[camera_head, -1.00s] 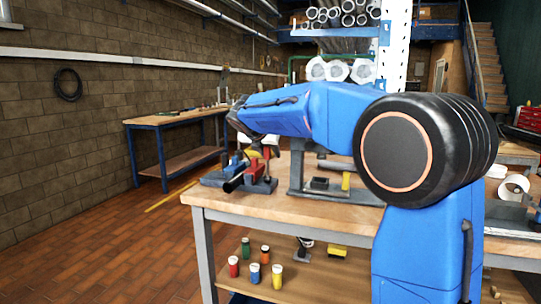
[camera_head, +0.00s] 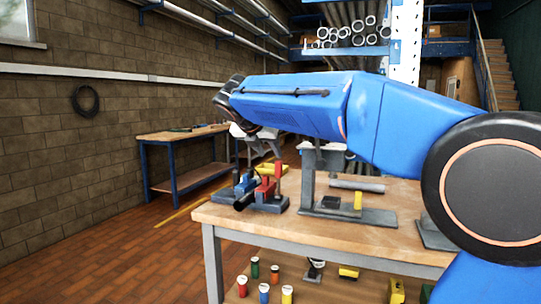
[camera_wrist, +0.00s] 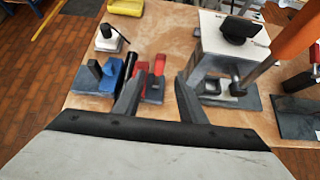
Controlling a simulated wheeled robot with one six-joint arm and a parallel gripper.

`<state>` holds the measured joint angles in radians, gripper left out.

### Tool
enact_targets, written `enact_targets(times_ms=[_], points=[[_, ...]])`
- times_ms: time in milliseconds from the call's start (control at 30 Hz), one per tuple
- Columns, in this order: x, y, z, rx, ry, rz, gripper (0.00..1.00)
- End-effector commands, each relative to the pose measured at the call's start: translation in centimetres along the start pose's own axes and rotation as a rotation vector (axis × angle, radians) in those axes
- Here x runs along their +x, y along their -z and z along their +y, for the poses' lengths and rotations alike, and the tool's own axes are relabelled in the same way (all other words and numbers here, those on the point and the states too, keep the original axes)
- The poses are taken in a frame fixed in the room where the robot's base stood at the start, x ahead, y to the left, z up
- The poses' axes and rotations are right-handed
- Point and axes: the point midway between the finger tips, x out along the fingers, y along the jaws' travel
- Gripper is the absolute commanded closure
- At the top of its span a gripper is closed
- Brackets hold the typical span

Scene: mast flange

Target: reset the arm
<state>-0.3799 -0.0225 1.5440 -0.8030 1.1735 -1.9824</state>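My blue arm stretches across the head view from the right, its wrist above the left part of the near workbench (camera_head: 330,240). My gripper (camera_wrist: 160,78) shows in the wrist view with its two grey fingers spread and pointing at the bench. It looks empty. A red clamp-like tool (camera_wrist: 158,66) lies beyond and between the fingers, apart from them as far as I can tell. In the head view the gripper hangs below the wrist, small and partly hard to make out.
A blue tool (camera_wrist: 109,77) and a black cylinder (camera_wrist: 129,67) are beside the red tool. A grey stand (camera_head: 309,180) rises from the bench, with a yellow block (camera_head: 358,201) near it. Coloured jars (camera_head: 264,293) stand on the lower shelf. The floor at left is clear.

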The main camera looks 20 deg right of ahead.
Motion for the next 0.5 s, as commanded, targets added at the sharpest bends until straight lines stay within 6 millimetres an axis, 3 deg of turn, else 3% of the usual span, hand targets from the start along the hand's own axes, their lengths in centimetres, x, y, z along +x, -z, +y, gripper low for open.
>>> enact_targets(times_ms=[333, 500], points=[[0.0, 0.2, -0.3, 0.015, 0.0, 0.004, 0.62], [-0.1, 2.3, -3.7, 0.184, 0.0, 0.054, 0.62]])
